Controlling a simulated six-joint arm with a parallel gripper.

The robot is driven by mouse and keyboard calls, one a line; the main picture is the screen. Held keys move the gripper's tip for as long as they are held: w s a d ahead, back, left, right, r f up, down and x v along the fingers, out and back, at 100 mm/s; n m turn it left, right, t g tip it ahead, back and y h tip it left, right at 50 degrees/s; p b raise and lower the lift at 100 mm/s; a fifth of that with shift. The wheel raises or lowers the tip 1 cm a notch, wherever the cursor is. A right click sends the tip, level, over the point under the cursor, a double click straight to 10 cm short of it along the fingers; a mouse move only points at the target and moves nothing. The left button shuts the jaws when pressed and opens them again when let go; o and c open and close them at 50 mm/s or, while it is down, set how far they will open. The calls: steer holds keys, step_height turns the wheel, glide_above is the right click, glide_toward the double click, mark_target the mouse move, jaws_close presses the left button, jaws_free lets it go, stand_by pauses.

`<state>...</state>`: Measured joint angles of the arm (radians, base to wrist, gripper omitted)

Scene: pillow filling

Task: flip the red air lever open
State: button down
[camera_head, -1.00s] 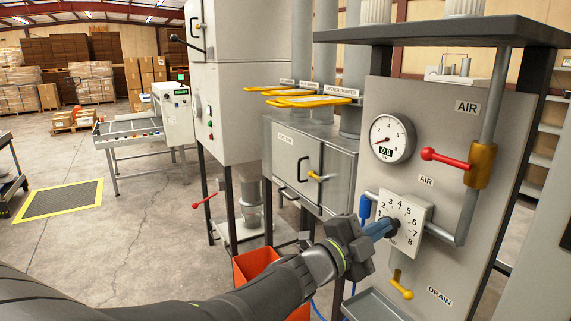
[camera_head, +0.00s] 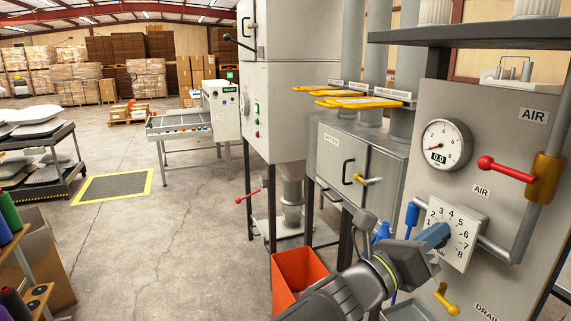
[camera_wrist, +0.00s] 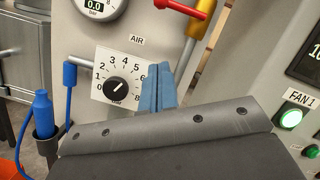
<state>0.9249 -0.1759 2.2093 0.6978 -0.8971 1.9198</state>
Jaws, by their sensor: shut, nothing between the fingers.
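The red air lever (camera_head: 508,169) sticks out to the left, roughly level, from the brass valve body (camera_head: 545,178) on the grey panel's vertical pipe, under an AIR label. In the wrist view the red lever (camera_wrist: 181,8) is at the top, partly cut off. My gripper (camera_head: 437,235) is in front of the numbered dial, below and left of the lever and apart from it. In the wrist view my blue fingertips (camera_wrist: 158,88) are together with nothing between them, beside the dial's right edge. Whether they touch the dial plate cannot be told.
The dial plate (camera_head: 465,245) has a black knob (camera_wrist: 117,90). The gauge (camera_head: 442,145) above reads 0.0. A yellow drain lever (camera_head: 447,302) is below. An orange bin (camera_head: 298,275) stands on the floor. A FAN 1 panel with green buttons (camera_wrist: 290,118) is at right.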

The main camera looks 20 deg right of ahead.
steer(key=shift+s+a+r+m, duration=0.1)
steer(key=shift+s+a+m, duration=0.05)
steer(key=shift+m, duration=0.4)
steer(key=shift+s+a+r+m, duration=0.1)
steer(key=shift+a+m, duration=0.05)
steer(key=shift+m, duration=0.4)
glide_toward(506, 171)
steer(key=w+d+f, duration=0.3)
steer(key=d+f, duration=0.1)
steer(key=d, duration=0.1)
steer(key=r, duration=0.1)
steer(key=d+r, duration=0.1)
steer(key=w+r, duration=0.1)
steer(key=shift+d+r, duration=0.2)
steer(key=shift+d, duration=0.15)
